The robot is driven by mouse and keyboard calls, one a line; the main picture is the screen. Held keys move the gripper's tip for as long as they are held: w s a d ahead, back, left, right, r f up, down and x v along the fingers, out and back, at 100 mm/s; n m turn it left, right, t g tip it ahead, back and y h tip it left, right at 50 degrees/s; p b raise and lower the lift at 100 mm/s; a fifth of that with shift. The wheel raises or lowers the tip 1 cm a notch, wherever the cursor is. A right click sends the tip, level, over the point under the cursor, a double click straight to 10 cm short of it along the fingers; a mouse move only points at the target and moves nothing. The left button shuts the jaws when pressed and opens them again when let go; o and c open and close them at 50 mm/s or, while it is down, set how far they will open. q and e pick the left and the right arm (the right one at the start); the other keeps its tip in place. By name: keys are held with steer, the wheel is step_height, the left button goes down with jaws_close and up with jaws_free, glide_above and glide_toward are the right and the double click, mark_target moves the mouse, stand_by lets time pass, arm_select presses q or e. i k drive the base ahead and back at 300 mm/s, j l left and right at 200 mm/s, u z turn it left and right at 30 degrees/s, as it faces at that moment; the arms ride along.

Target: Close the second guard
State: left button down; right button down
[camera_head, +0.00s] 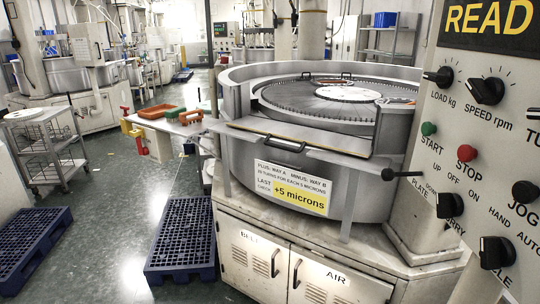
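A large round lapping machine (310,190) stands in the middle, with a curved grey metal wall (250,73) around its lapping plate (330,108). The wall is open at the front left, where a flat panel with a yellowish edge (300,138) lies across at rim height. The plate with its ring of dark teeth and white centre disc (347,93) is uncovered. I cannot tell which part is the second guard. A black-knobbed lever (401,174) sticks out on the machine's right front. Neither of my grippers is in view.
A control panel (480,140) with knobs and buttons fills the right side, close by. Blue pallets (183,235) (30,240) lie on the floor at left. A wire cart (45,150) and a small table with coloured trays (165,122) stand beyond. Floor between the pallets is clear.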

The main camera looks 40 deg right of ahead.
mark_target(353, 145)
steer(key=i+j+z, duration=0.15)
steer(key=i+z, duration=0.25)
steer(key=i+j+z, duration=0.4)
steer(key=i, duration=0.2)
steer(key=i+l, duration=0.05)
steer(key=l, duration=0.05)
